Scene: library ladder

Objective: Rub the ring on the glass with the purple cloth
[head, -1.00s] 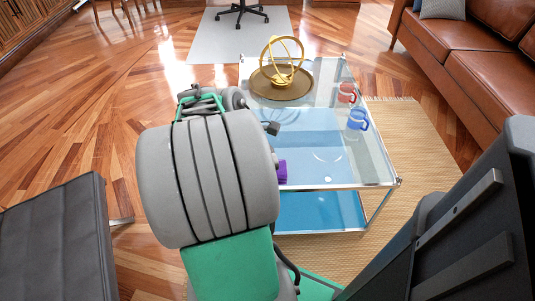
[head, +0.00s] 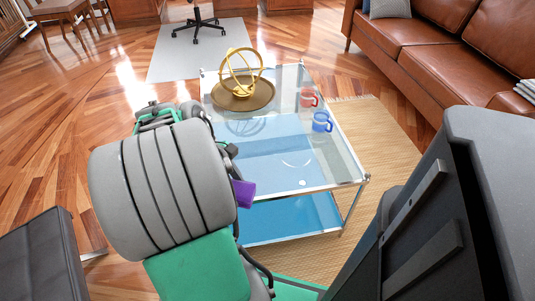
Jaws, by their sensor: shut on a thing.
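The purple cloth (head: 244,193) shows just right of my grey arm, at the near left part of the glass table (head: 340,162). My gripper (head: 231,166) is mostly hidden behind my arm, and it is shut on the cloth. I cannot tell whether the cloth touches the glass. A faint pale ring mark (head: 297,160) lies on the glass top, right of and beyond the cloth, apart from it.
A brass armillary on a round brown tray (head: 262,101) stands at the table's far left. A red mug (head: 308,97) and a blue mug (head: 322,122) stand near its right edge. A leather sofa (head: 440,62) is at right, and a dark seat (head: 40,255) at near left.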

